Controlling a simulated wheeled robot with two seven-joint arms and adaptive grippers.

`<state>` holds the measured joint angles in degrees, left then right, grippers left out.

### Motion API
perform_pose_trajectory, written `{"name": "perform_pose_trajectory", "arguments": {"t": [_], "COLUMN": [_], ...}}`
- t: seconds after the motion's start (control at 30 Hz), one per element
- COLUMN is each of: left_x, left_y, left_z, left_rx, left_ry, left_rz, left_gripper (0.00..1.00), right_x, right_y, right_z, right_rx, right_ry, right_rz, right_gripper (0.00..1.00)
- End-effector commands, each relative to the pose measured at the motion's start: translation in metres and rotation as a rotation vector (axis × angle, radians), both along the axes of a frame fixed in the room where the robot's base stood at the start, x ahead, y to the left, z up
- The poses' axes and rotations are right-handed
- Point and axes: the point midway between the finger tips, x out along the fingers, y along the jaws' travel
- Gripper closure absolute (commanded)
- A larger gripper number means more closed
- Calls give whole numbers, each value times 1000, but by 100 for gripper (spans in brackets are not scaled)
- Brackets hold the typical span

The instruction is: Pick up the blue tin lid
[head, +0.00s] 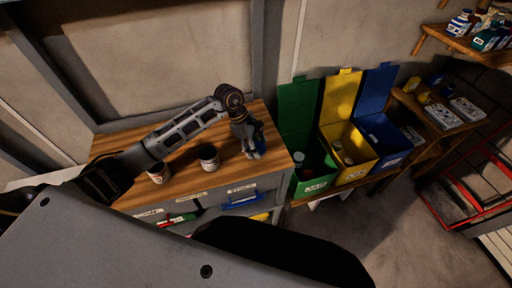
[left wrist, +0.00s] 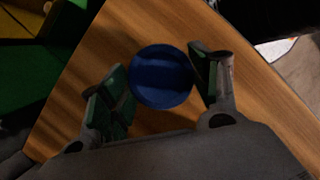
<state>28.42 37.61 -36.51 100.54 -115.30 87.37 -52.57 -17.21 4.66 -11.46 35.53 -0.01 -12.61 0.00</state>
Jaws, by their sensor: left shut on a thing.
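The blue tin lid (left wrist: 161,76) shows in the left wrist view as a round dark blue disc between the two green-padded fingers of my left gripper (left wrist: 164,86). My left gripper is shut on it, with one finger at each side. In the head view my left gripper (head: 252,153) points down over the right part of the wooden bench top (head: 225,139), and a bit of the blue lid (head: 259,134) shows beside the fingers. How far the lid is above the wood is hard to tell. My right gripper is not in view.
Two dark-and-white tins, one (head: 208,157) nearer the gripper and one (head: 159,172) further left, stand on the bench. Green (head: 315,170), yellow (head: 352,150) and blue (head: 388,138) bins with raised lids stand to the right. A wall rises behind the bench.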

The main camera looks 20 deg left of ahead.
Motion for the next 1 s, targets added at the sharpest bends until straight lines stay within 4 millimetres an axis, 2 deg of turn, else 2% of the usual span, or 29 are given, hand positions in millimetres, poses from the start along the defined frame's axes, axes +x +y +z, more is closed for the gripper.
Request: {"name": "perform_pose_trajectory", "arguments": {"t": [0.6,0.8,1.0], "left_x": [1,0,0], "left_y": [0,0,0], "left_z": [77,88,91], "left_rx": [0,0,0], "left_ry": [-3,0,0], "left_rz": [1,0,1], "left_gripper": [49,49,49], "right_x": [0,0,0], "right_y": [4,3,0], "right_z": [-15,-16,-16], "right_rx": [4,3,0], "right_ry": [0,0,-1], "right_rz": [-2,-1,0], "right_gripper": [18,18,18]}}
